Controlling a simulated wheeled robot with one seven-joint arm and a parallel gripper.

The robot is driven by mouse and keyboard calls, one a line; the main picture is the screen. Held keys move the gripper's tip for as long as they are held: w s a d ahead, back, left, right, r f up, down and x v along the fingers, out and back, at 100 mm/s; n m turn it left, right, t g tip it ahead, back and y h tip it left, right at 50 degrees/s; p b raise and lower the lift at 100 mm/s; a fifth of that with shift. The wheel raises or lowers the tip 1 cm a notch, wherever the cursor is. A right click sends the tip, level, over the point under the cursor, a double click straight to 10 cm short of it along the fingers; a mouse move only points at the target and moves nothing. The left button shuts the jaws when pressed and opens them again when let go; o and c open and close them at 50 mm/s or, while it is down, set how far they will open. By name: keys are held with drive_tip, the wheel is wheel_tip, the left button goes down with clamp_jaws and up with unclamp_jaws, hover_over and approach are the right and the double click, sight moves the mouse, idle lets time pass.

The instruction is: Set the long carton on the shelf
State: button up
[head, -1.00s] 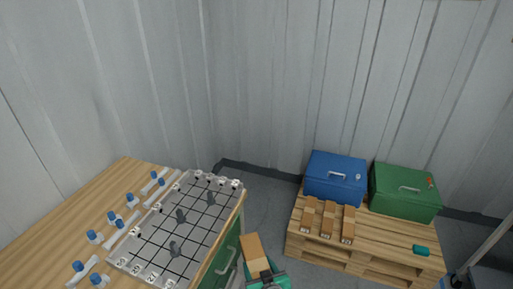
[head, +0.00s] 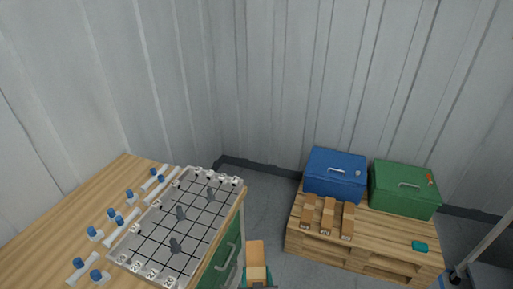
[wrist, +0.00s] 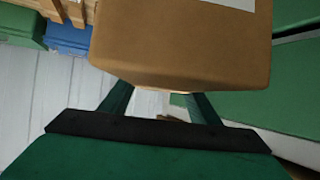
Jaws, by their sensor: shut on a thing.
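A brown carton (head: 257,262) is held in my gripper (head: 257,280) at the bottom middle of the head view, beside the green cabinet under the workbench. In the wrist view the carton (wrist: 180,45) fills the top middle, with a bit of white label at its upper edge. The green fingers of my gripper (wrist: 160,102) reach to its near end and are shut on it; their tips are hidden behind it. I cannot make out a shelf in either view.
A wooden workbench (head: 60,222) with a gridded tray (head: 148,248) and several blue-capped vials is at left. A low pallet (head: 375,235) at right bears three brown cartons (head: 328,215), a blue box (head: 335,175), a green box (head: 404,190) and a small teal item (head: 419,246). Floor shows between them.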

drive_tip(key=shift+s+f+m+h, duration=0.2)
drive_tip(key=shift+s+f, duration=0.1)
drive_tip(key=shift+f, duration=0.3)
drive_tip(key=shift+s+f+m+h, duration=0.1)
drive_tip(key=shift+s+f+h, duration=0.15)
drive_tip(key=shift+f, duration=0.3)
drive_tip(key=shift+d, duration=0.1)
drive_tip(key=shift+s, duration=0.1)
